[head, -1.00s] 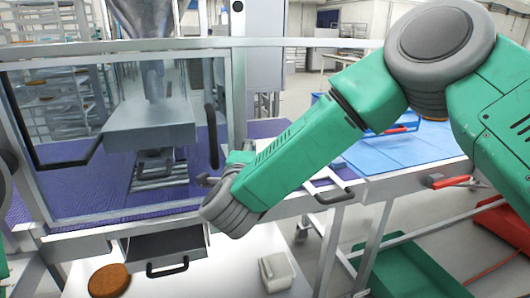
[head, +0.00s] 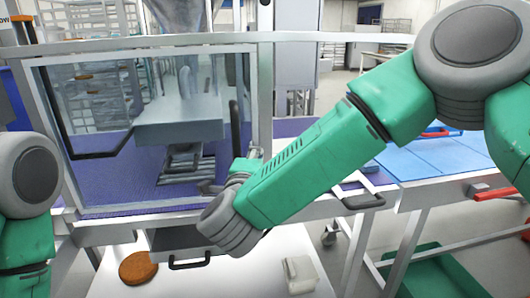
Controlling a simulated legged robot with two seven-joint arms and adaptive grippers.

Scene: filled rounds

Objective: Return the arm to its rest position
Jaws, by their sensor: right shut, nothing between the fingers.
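My right arm comes in from the right edge, and its green forearm slants down to a grey joint low in the middle of the head view. My right gripper (head: 208,187) shows only as a small grey part beside that joint, in front of the glass-fronted machine; most of it is hidden behind the forearm. It is shut and holds nothing. My left arm shows at the left edge as a grey joint and a green link; its gripper is out of view.
The machine (head: 146,50) has a clear guard and a drawer (head: 180,240) below. A brown round (head: 138,268) and a pale container (head: 299,274) rest on the white surface (head: 235,282). A blue-topped table (head: 440,157) stands at right, with a green bin (head: 440,272) below.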

